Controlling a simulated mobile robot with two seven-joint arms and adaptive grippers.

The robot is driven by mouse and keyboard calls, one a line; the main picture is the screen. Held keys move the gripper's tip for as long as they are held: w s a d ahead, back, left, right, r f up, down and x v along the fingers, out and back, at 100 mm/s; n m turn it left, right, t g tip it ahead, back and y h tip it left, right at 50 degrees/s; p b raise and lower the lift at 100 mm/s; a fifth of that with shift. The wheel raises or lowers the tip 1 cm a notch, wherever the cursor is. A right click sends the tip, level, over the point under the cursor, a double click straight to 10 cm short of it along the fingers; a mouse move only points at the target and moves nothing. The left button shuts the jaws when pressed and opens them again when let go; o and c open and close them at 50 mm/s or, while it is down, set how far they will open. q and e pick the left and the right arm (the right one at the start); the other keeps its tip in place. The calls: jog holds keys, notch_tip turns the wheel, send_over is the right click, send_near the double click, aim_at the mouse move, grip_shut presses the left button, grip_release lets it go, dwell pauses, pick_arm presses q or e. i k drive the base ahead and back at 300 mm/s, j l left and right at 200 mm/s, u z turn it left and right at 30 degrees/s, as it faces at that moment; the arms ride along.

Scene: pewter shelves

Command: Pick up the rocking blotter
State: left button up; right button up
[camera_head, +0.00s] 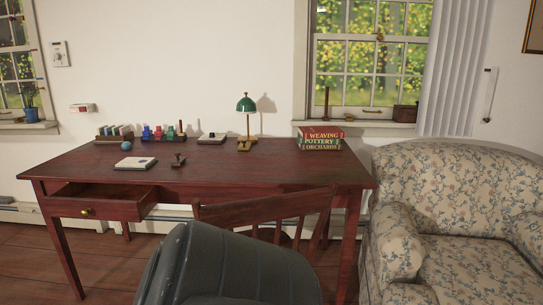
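A small dark brown piece with a knob on top, which looks like the rocking blotter (178,160), stands on the reddish-brown desk (240,171). It sits near the middle of the desk's left half, to the right of a flat white pad (135,163). Nothing touches it that I can see, and its underside is too small to make out. Neither of my grippers is in view.
A wooden chair (268,209) and a dark grey padded shape (230,268) stand before the desk. The left drawer (105,206) is pulled out. The desk's middle is clear.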

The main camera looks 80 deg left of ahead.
aim_at(178, 162)
jog(key=u, duration=3.2)
